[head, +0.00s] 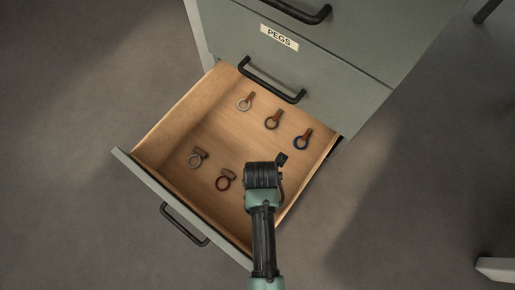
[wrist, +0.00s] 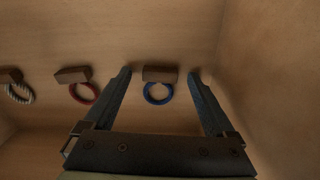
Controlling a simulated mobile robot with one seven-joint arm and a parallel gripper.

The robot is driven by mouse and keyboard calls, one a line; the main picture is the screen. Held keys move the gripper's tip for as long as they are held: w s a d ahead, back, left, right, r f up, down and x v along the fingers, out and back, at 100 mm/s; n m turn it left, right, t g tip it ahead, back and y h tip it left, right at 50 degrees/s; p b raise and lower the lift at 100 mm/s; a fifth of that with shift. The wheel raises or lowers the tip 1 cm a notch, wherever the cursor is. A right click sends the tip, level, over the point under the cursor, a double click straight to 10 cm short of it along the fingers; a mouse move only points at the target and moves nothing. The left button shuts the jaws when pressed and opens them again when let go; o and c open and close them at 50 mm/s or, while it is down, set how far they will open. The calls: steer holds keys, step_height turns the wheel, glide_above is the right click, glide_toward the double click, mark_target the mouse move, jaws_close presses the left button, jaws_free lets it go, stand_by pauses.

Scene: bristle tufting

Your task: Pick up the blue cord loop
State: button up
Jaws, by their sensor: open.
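The blue cord loop (wrist: 158,93) hangs at a brown peg (wrist: 160,74) in the wrist view. It lies between the two fingers of my gripper (wrist: 160,72), with a gap on each side. My gripper is open and holds nothing. In the head view my gripper (head: 264,172) is over the right front part of the open drawer and seems to hide this loop. A red loop (wrist: 83,93) at its own peg is left of my gripper, and it also shows in the head view (head: 222,184).
A grey striped loop (head: 194,161) is farther left in the same row. A back row holds a pale loop (head: 243,105), a dark loop (head: 271,123) and a dark blue loop (head: 300,143). The drawer's right wall (wrist: 265,90) stands close to my right finger.

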steer(key=c, duration=1.4)
steer(key=shift+r, duration=0.15)
